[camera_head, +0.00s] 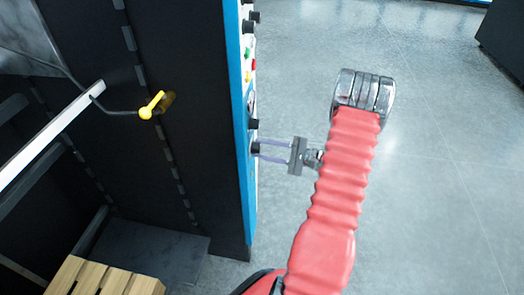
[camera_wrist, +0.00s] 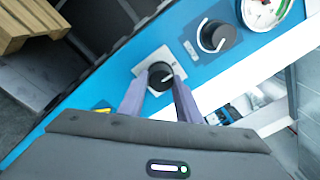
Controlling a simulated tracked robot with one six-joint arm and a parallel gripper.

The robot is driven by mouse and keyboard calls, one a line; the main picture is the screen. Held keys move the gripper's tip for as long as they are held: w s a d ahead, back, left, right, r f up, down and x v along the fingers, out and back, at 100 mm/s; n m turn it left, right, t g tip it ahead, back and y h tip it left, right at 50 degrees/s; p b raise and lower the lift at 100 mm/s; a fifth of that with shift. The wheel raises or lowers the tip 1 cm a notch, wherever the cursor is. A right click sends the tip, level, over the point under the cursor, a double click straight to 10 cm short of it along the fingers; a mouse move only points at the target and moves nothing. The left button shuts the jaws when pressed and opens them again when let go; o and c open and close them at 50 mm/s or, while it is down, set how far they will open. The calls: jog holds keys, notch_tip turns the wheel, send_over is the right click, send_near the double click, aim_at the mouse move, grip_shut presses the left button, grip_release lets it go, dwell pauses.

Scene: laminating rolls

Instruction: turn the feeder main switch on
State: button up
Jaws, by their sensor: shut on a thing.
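A black rotary knob (camera_wrist: 160,76) with a white pointer line sits on a pale square plate on the blue panel (camera_wrist: 110,78) in the wrist view. My gripper (camera_wrist: 156,92) has its two grey fingers on either side of this knob and is shut on it. In the head view my gripper (camera_head: 258,152) reaches leftward to the panel edge and meets a black knob (camera_head: 254,147) low on the panel. The panel's face is seen nearly edge-on there, and no label naming the main switch is readable.
Another black knob (camera_wrist: 214,36) and a round gauge (camera_wrist: 266,8) sit beside the held knob. Red and green buttons (camera_head: 252,65) are higher on the panel. A yellow handle (camera_head: 152,105) is on the dark cabinet side. A wooden pallet (camera_head: 100,280) lies at lower left.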

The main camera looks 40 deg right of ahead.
jog(key=shift+o, duration=0.2)
jog(key=shift+a+f, duration=0.1)
jog(key=shift+a, duration=0.2)
jog(key=shift+d, duration=0.1)
jog(key=shift+c, duration=0.2)
jog(key=shift+m, duration=0.4)
jog(key=m, duration=0.8)
jog(key=m+g, duration=0.1)
jog(key=m, duration=0.7)
jog(key=shift+s+g+y, duration=0.15)
jog(key=shift+g+y, duration=0.15)
jog(key=shift+m, duration=0.3)
